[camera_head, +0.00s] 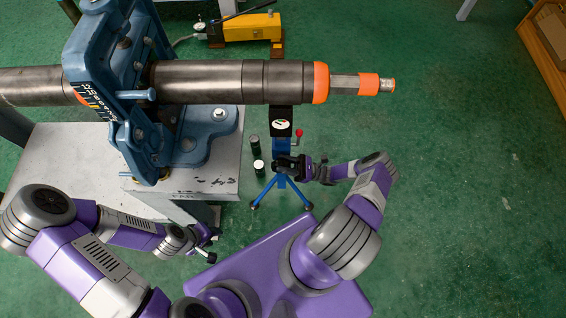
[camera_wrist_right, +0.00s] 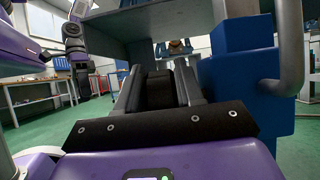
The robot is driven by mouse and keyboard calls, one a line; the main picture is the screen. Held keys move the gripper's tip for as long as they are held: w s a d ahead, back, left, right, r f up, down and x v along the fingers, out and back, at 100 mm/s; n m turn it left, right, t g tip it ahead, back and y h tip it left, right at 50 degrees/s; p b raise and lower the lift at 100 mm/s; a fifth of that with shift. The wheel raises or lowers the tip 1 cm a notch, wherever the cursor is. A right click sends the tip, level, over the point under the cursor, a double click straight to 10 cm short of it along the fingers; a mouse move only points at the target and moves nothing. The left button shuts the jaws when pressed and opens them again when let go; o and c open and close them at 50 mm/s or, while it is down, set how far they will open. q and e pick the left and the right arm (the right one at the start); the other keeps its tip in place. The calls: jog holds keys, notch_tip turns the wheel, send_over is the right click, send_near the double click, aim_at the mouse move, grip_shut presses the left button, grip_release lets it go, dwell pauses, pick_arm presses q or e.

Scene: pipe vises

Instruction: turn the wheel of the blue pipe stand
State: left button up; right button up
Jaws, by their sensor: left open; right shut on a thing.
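The blue pipe stand (camera_head: 281,146) stands under the pipe's right part, with a black head and splayed blue legs. In the right wrist view its blue body (camera_wrist_right: 238,80) fills the right side, close to the fingers. Its wheel is not clearly seen in the head view, where my right gripper (camera_head: 284,163) covers that part of the stand. My right gripper is shut on a dark part there, which looks like the wheel; its fingers (camera_wrist_right: 158,88) hide most of it. My left gripper (camera_head: 211,243) is open and empty, low at the left beside the grey bench.
A steel pipe (camera_head: 205,82) with orange bands runs through a large blue vise (camera_head: 118,80) on a grey bench (camera_head: 62,150). A red-knobbed lever (camera_head: 299,133) sits beside the stand's head. Two dark cylinders (camera_head: 255,146) stand left of it.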

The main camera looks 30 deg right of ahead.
aim_at(286, 163)
jog(key=shift+s+d+f+t+y, duration=0.15)
jog(key=shift+d+f+t+y, duration=0.05)
jog(key=shift+t+y, duration=0.65)
jog(key=shift+y, duration=0.35)
jog(key=o, duration=1)
jog(key=shift+c, duration=0.2)
notch_tip(286, 163, up, 10)
jog(key=p, duration=0.5)
